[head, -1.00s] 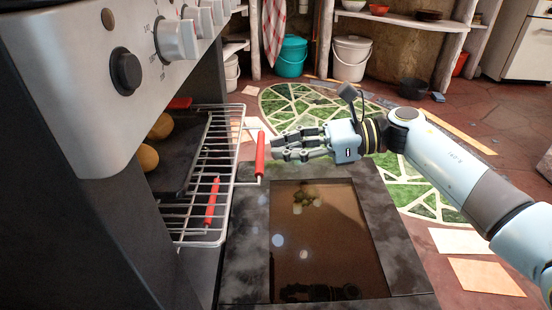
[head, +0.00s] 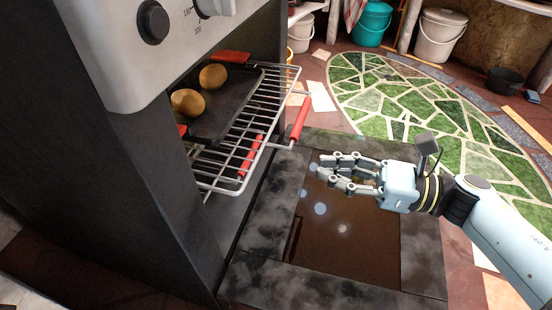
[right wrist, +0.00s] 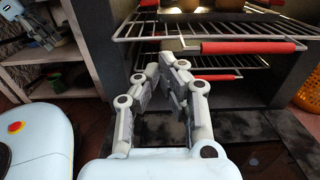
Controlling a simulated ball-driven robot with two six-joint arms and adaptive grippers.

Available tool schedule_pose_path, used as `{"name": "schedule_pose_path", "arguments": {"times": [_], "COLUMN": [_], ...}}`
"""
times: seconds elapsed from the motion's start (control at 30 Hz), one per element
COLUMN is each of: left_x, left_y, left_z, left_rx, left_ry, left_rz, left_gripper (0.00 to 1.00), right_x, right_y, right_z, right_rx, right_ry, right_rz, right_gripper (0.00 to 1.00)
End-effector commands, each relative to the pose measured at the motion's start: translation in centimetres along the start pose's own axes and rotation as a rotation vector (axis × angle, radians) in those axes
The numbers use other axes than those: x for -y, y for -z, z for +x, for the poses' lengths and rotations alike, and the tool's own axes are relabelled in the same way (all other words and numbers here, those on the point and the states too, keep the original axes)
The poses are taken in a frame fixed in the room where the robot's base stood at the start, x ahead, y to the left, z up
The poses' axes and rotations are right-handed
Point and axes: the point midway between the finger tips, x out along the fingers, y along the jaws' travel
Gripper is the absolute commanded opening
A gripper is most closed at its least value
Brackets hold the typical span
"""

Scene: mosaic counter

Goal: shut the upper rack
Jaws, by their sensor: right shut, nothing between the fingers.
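The upper rack (head: 262,118) is a wire rack standing well out of the oven, with a red handle (head: 300,118) along its front. A dark tray (head: 228,118) with two round golden buns (head: 187,102) lies on it, partly inside the oven. In the right wrist view the upper rack's red handle (right wrist: 250,47) is beyond and right of my fingers. My right gripper (head: 322,170) is shut and empty, above the open door, right of and below the handle in the head view, apart from it. Part of my left gripper (right wrist: 40,28) shows in the right wrist view; its jaw state is unclear.
A lower rack with its own red handle (head: 250,156) is beneath the upper one. The oven door (head: 275,215) is folded down, with dark glass in its middle. Buckets (head: 440,35) stand at the back, a green mosaic (head: 420,100) lies on the floor, and an orange basket (right wrist: 309,95) is at right.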

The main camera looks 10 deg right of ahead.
Motion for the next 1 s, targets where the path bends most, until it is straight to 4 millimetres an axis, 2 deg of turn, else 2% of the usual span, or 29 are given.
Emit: {"name": "schedule_pose_path", "arguments": {"times": [0.03,0.2,0.43,0.63,1.0], "left_x": [0.0,0.0,0.0,0.0,0.0], "left_y": [-0.2,-0.1,-0.1,0.0,0.0], "left_z": [0.7,2.3,3.9,4.4,4.3], "left_rx": [-0.013,-0.090,-0.190,-0.233,-0.238], "left_ry": [0.001,0.006,0.012,0.015,0.015], "left_rz": [-0.001,-0.003,-0.002,-0.001,-0.001], "left_gripper": [0.40,0.40,0.40,0.40,0.40], "right_x": [0.0,0.0,0.0,0.1,0.1], "right_y": [0.1,0.2,0.2,0.0,0.0], "right_z": [1.2,4.9,8.4,9.6,9.7], "right_rx": [0.005,0.004,0.001,0.000,-0.001], "right_ry": [0.002,0.002,0.001,0.001,0.001], "right_rz": [0.002,0.002,0.003,0.000,0.000], "right_gripper": [0.00,0.00,0.00,0.00,0.00]}}
